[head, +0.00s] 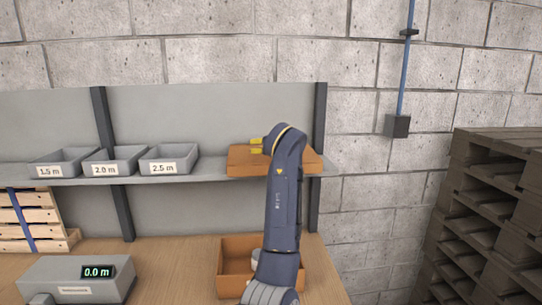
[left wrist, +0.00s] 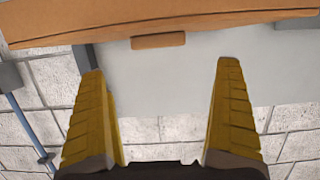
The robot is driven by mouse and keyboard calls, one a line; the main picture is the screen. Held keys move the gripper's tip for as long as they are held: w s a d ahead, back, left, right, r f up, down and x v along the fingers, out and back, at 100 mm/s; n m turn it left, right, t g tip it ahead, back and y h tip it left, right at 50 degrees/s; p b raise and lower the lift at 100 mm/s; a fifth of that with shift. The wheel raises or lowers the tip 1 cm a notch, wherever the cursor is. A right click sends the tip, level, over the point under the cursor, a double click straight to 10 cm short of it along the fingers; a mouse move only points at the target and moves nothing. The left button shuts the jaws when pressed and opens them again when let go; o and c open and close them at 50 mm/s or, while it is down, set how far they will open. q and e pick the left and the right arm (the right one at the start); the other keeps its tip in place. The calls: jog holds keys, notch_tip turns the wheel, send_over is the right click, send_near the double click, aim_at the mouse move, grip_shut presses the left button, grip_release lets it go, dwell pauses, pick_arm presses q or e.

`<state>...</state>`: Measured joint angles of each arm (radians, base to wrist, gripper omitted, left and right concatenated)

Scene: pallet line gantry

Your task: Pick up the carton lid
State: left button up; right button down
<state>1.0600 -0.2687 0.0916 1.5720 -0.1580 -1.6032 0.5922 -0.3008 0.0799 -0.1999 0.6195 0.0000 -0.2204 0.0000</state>
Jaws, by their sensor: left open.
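The carton lid (head: 241,166) is a flat orange-brown piece on the right end of the grey shelf. My left arm hides its middle in the head view. In the left wrist view the lid (left wrist: 200,18) crosses the top, with a small tab (left wrist: 158,40) on its near edge. My right gripper is not in view.
Grey bins (head: 169,165) labelled in metres stand on the shelf (head: 212,172), left of the lid. Below, an open carton (head: 233,284) with something pale inside stands on the wooden table (head: 177,254). A grey display box (head: 75,280) is at left. Stacked pallets (head: 490,215) stand at right.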

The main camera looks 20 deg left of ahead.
pick_arm(q)
jog(key=shift+d+x, duration=0.1)
jog(key=shift+x, duration=2.65)
jog(key=shift+d+x, duration=0.15)
jog(key=shift+x, duration=2.55)
jog(key=shift+w, duration=0.1)
jog(key=shift+c, duration=0.4)
jog(key=c, duration=1)
jog(key=shift+s+r, duration=0.25)
jog(key=shift+r, duration=0.55)
notch_tip(320, 180, up, 10)
jog(key=s+d, duration=0.2)
jog(key=s, duration=0.4)
jog(key=s+d, duration=0.3)
jog(key=s, duration=0.3)
jog(key=s+d, duration=0.2)
jog(key=s, duration=0.4)
jog(key=shift+d, duration=0.3)
